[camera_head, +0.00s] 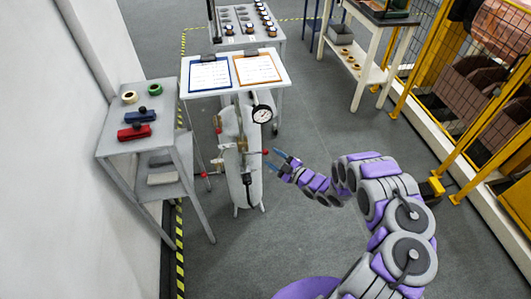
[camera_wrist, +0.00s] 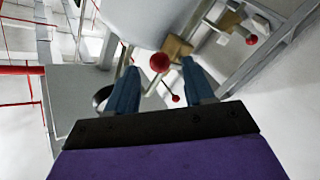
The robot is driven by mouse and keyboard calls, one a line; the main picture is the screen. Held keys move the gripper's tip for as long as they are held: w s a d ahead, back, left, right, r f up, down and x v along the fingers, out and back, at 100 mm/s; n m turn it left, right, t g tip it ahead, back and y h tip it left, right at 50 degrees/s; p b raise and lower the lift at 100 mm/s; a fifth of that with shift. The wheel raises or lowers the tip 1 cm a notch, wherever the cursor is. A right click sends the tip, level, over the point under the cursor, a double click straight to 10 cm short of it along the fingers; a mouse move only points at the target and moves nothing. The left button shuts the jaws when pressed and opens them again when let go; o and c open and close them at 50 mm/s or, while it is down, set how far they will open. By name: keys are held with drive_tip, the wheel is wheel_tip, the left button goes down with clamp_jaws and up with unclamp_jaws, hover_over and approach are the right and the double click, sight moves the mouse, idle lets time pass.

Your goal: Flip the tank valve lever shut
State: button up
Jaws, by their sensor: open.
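The pale grey tank (camera_head: 240,172) stands upright on the floor, with brass fittings and red-balled levers on its sides. One red lever ball (camera_head: 265,152) is on its right side, just left of my gripper (camera_head: 274,158). My gripper's blue fingers are open and point at the tank. In the wrist view, a red ball (camera_wrist: 160,62) shows between the fingertips, in front of a brass valve block (camera_wrist: 177,48). Whether a finger touches it I cannot tell. Two other red balls show there, one lower (camera_wrist: 175,98) and one at the right (camera_wrist: 251,39).
A round gauge (camera_head: 262,114) sits at the tank's upper right. A small table with clipboards (camera_head: 232,73) stands behind it. A grey shelf table (camera_head: 137,131) with tape rolls and tools stands left. Yellow-framed fencing (camera_head: 440,75) is at the right. Floor right of the tank is clear.

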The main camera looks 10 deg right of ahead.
sight(265, 151)
drive_tip(key=shift+x, duration=2.45)
drive_tip(key=shift+c, duration=0.3)
clamp_jaws()
